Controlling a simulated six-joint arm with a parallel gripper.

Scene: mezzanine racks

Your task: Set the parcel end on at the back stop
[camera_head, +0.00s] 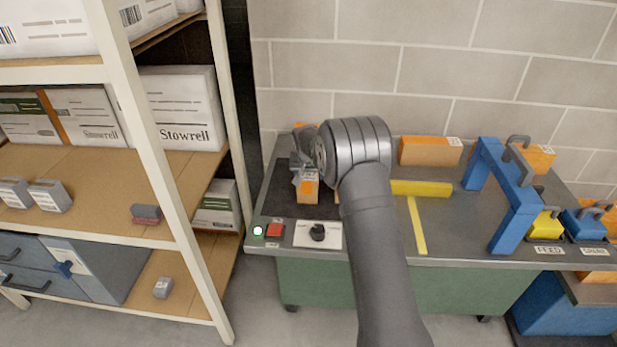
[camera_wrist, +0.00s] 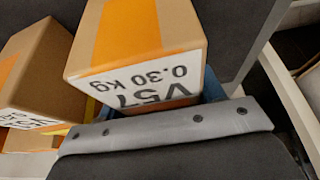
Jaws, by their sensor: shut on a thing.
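A small brown parcel (camera_head: 308,189) with an orange stripe is held in my gripper (camera_head: 304,168), over the left part of the grey bench. In the wrist view the parcel (camera_wrist: 135,35) shows its orange band and a white label reading "V57" and "0.30 kg". One grey jaw (camera_wrist: 175,122) lies along the label end; the other jaw is hidden. I cannot tell whether the parcel touches the bench. A raised yellow bar (camera_head: 421,188) lies on the bench right of my arm; I cannot tell whether it is the back stop.
Another parcel (camera_wrist: 28,75) is close beside the held one. A longer parcel (camera_head: 428,151) stands along the wall. A blue arch (camera_head: 515,205) and yellow and blue handled blocks are at the right. A control panel (camera_head: 318,234) lies at the front left. Shelving (camera_head: 160,150) stands left.

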